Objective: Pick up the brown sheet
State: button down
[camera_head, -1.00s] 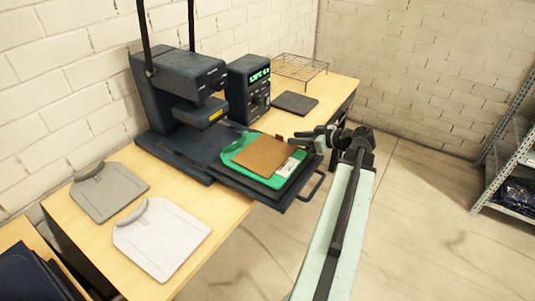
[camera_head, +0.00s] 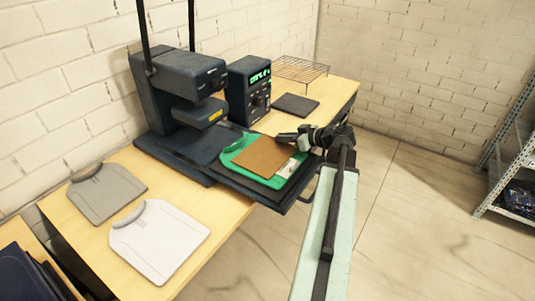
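The brown sheet (camera_head: 262,157) lies flat on a green garment (camera_head: 235,148). The garment rests on the dark pull-out platen (camera_head: 262,188) of the heat press. My gripper (camera_head: 283,138) comes in from the right, just beyond the sheet's far right corner. It appears to be above the platen and apart from the sheet. From this angle I cannot tell how far its fingers are opened. A pale label-like patch (camera_head: 292,172) shows at the sheet's right, on the garment.
The dark heat press (camera_head: 180,85) and its control box (camera_head: 248,90) stand behind the platen. A dark pad (camera_head: 295,105) and a wire rack (camera_head: 300,68) are farther back. Grey (camera_head: 107,193) and white (camera_head: 160,242) folded garments lie at the front left of the table.

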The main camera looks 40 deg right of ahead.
jog(key=shift+r+p, duration=0.5)
notch_tip(320, 180, up, 3)
jog(key=p, duration=0.3)
jog(key=shift+r, duration=0.2)
jog(key=s, duration=1)
jog(key=s+p, duration=0.1)
jog(key=s, duration=0.5)
jog(key=shift+r, duration=0.3)
